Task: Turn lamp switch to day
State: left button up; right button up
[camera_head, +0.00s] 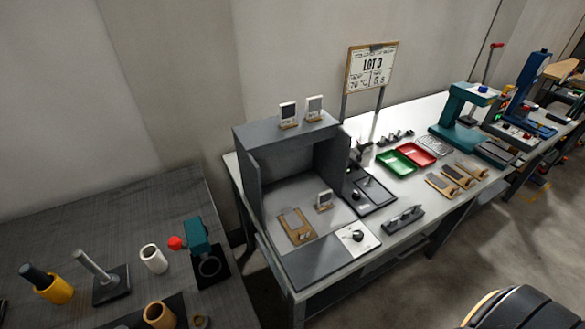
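A black round knob on a white plate (357,238) sits at the front right corner of the grey open-fronted booth (270,160), and looks like the lamp switch. Its setting is too small to read. Inside the booth a wooden board with a grey panel (297,226) lies flat, and a small framed card (324,200) stands beside it. Two more small cards, a dark one (288,114) and a lighter one (314,107), stand on the booth's top. Neither of my grippers is in view.
The white bench (408,192) runs right with a green tray (396,163), a red tray (419,154), wooden-backed pieces and a teal press (459,115). A dark table (110,225) at left holds a yellow cup (54,291) and a white cup (153,259). A gap separates them.

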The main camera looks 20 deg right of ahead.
aim_at(357, 235)
jog(key=z, duration=1.35)
jog(key=k+l+u, duration=0.15)
jog(key=l+u, duration=0.3)
jog(key=j, duration=0.05)
